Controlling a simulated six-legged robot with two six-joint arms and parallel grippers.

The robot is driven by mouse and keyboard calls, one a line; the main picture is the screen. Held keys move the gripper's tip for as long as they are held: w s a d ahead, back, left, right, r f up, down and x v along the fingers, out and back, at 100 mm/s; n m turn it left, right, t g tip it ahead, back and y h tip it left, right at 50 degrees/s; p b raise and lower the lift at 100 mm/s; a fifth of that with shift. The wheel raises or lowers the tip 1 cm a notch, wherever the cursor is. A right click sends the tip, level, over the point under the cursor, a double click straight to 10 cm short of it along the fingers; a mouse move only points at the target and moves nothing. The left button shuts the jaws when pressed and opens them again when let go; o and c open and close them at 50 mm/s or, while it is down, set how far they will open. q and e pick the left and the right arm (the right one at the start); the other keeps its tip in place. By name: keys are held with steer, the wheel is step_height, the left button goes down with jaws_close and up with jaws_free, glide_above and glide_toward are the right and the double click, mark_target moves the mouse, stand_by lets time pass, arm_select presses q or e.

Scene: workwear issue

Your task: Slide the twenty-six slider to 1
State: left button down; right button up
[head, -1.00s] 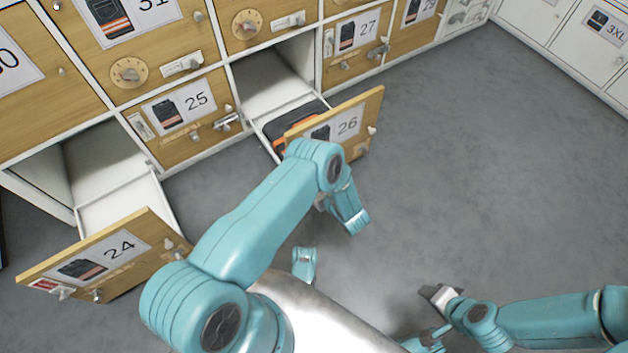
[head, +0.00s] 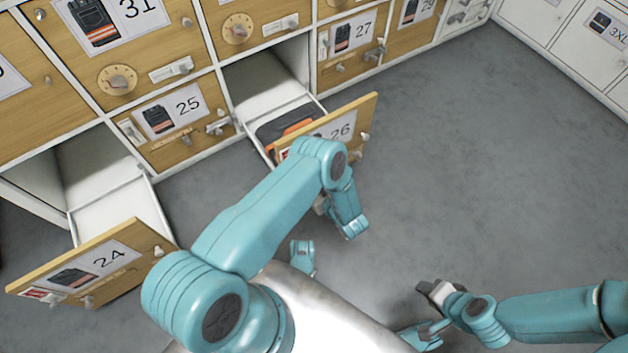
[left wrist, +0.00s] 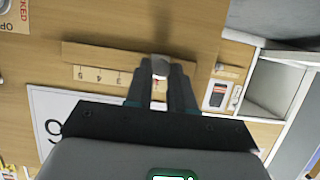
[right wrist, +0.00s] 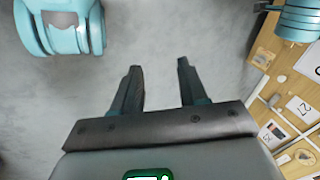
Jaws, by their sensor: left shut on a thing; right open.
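The twenty-six drawer (head: 372,108) stands pulled out, its wooden front bearing the 26 label (head: 343,131). In the left wrist view the slider's wooden strip (left wrist: 90,52) crosses the front, with a pale number scale (left wrist: 88,74). The metal slider knob (left wrist: 160,64) is right of the readable numerals. My left gripper (left wrist: 161,76) is shut on this knob; its fingers hide the scale's right part, so the exact setting cannot be told. In the head view my left arm covers that gripper. My right gripper (head: 436,291) is open and empty over the floor; its parted fingers show in the right wrist view (right wrist: 160,68).
Drawer 24 (head: 150,232) also stands open at the left. Drawers 25 (head: 205,135) and 27 (head: 374,54) are shut, with protruding knobs. Dark and orange workwear (head: 290,128) lies inside drawer 26. The grey floor (head: 480,170) at the right is clear.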

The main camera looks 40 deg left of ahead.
arm_select(q)
steer(key=c, duration=1)
jaws_free()
steer(key=shift+s, duration=0.1)
steer(key=shift+o, duration=0.2)
steer(key=p+v, duration=0.6)
steer(key=v, duration=1)
steer(key=shift+d, duration=0.2)
arm_select(e)
steer(key=s+r+g, duration=0.1)
steer(key=s+r, duration=0.3)
steer(key=r, duration=0.1)
steer(key=shift+a+r+g, duration=0.3)
steer(key=shift+a+r, duration=0.1)
steer(key=shift+a, duration=0.05)
arm_select(q)
steer(key=shift+s, duration=0.15)
